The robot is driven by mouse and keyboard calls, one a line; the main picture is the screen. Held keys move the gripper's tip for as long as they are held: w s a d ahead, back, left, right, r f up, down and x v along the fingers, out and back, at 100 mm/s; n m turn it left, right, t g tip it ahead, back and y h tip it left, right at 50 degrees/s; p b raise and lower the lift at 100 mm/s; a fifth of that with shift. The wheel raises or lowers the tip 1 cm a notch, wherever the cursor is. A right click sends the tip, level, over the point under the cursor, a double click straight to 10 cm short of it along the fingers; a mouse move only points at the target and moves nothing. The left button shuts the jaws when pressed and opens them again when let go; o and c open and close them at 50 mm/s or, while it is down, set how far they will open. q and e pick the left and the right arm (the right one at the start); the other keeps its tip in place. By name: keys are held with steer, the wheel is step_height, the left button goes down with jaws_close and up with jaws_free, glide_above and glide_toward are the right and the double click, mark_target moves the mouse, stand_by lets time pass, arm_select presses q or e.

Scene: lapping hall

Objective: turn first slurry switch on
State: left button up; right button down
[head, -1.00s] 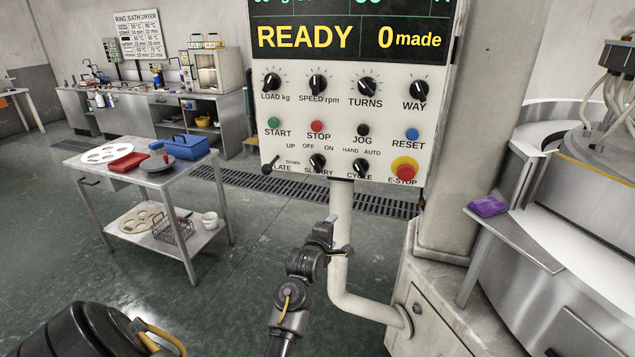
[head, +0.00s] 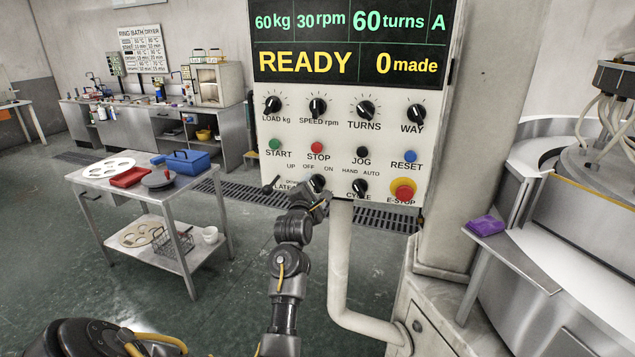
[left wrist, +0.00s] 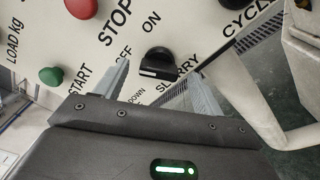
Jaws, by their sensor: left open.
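The slurry switch is a black rotary knob between OFF and ON marks, low on the control panel. In the head view the knob (head: 317,183) is partly covered by my left gripper (head: 318,207), which is just below and in front of it. In the left wrist view the knob (left wrist: 158,62) sits between the two spread fingers of my left gripper (left wrist: 159,75), one on each side. The gripper is open; I cannot tell whether a finger touches the knob. The knob's pale-lined side faces the gripper. My right gripper is not in view.
The CYCLE knob (head: 360,187) and red E-STOP (head: 403,190) are right of the switch; a small lever (head: 271,187) is to its left. START (head: 275,144) and STOP (head: 317,147) are above. A white pipe (head: 341,270) runs below the panel.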

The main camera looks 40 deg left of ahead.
mark_target(316, 188)
arm_select(q)
steer(key=shift+x, duration=1.15)
steer(key=shift+w+a+p, duration=0.2)
steer(key=shift+w+p, duration=0.1)
steer(key=shift+w, duration=0.2)
steer(key=c, duration=1)
steer(key=shift+m, duration=0.4)
steer(key=m+p, duration=0.1)
steer(key=m, duration=0.4)
steer(key=shift+f+m, duration=0.1)
steer(key=shift+m, duration=0.2)
steer(key=m+p, duration=0.1)
steer(key=m, duration=0.4)
steer(key=shift+f, duration=0.15)
steer(key=shift+o, duration=0.2)
steer(key=shift+m, duration=0.4)
